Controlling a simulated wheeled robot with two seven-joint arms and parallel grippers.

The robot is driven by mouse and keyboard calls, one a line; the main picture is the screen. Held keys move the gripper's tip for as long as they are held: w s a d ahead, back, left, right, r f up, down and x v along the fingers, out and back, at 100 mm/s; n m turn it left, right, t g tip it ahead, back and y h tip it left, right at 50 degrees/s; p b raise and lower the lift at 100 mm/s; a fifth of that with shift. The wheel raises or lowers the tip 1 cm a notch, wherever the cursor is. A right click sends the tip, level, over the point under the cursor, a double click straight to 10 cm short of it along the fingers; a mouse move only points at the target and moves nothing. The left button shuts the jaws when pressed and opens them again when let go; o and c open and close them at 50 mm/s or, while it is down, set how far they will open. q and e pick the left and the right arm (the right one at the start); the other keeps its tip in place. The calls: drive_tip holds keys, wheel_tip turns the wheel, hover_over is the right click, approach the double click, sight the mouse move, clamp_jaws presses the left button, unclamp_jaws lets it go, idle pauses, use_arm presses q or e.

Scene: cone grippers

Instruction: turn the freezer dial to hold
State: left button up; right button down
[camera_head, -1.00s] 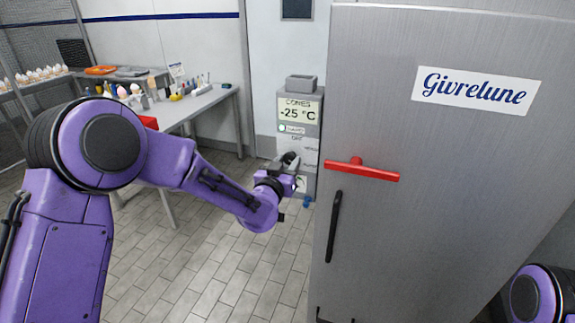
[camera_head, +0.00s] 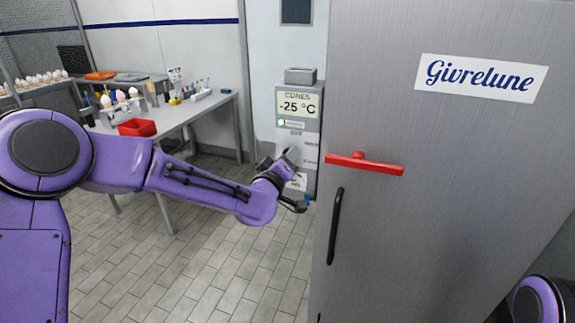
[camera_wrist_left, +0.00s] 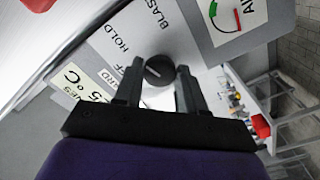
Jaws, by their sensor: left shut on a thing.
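The black round dial (camera_wrist_left: 158,71) sits on the freezer's control panel (camera_head: 312,125). My left gripper (camera_wrist_left: 159,73) is shut on the dial, with one dark finger on each side of it. The dial has a short pale mark on its face; I cannot tell surely which label it points to. The words HOLD (camera_wrist_left: 118,38), BLAST and part of OFF show around it. In the head view my left gripper (camera_head: 287,172) is at the panel's lower part and hides the dial. My right gripper is out of view.
The freezer door (camera_head: 450,200) with a red handle (camera_head: 365,165) and a black handle (camera_head: 334,225) stands right of the panel. The display (camera_head: 298,105) reads -25 °C. A table (camera_head: 185,112) with a red box (camera_head: 137,127) stands left. The floor between is clear.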

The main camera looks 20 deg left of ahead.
use_arm(q)
drive_tip(key=shift+f+n+b, duration=0.1)
drive_tip(key=shift+n+b, duration=0.4)
drive_tip(key=shift+n, duration=0.6)
drive_tip(key=o, duration=1.1)
drive_tip(key=shift+c, duration=0.2)
drive_tip(key=s+b, duration=0.3)
drive_tip(key=s, duration=0.7)
drive_tip(key=shift+s+a, duration=0.2)
drive_tip(key=shift+s, duration=0.1)
